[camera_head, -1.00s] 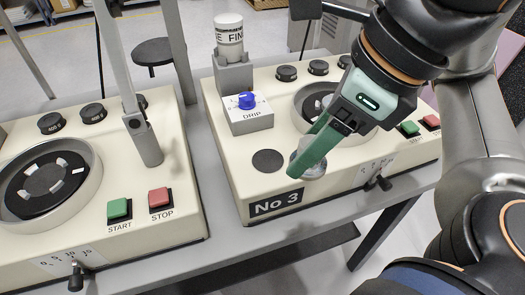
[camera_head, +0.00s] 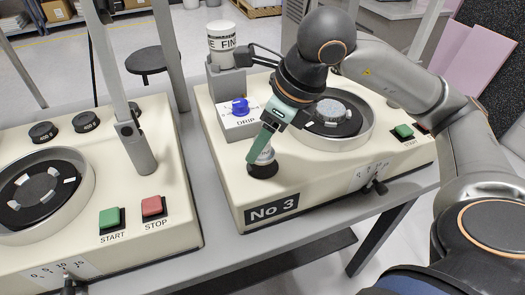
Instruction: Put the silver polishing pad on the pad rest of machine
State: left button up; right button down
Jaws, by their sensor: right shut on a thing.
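My right gripper (camera_head: 258,155) points down at the front left of machine No 3. Its green fingers are shut on a small silver piece, which I take to be the silver polishing pad (camera_head: 267,157). The fingers hide part of it. The dark round pad rest (camera_head: 263,171) lies directly under the pad on the machine's cream top (camera_head: 225,165). I cannot tell whether the pad touches the rest or is just above it. My left gripper is not in view.
Behind the gripper are the blue-knobbed DRIP box (camera_head: 240,120) and a white FINE bottle (camera_head: 222,38). A round platen bowl with a grey textured disc (camera_head: 333,114) is to the right. Another machine with START and STOP buttons (camera_head: 153,206) stands at left.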

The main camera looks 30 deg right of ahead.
notch_tip(320, 180, down, 2)
jog(key=shift+f, duration=0.25)
jog(key=shift+f+b, duration=0.2)
jog(key=shift+b, duration=0.2)
jog(key=shift+c, duration=1)
grip_release()
jog(key=shift+s, duration=0.1)
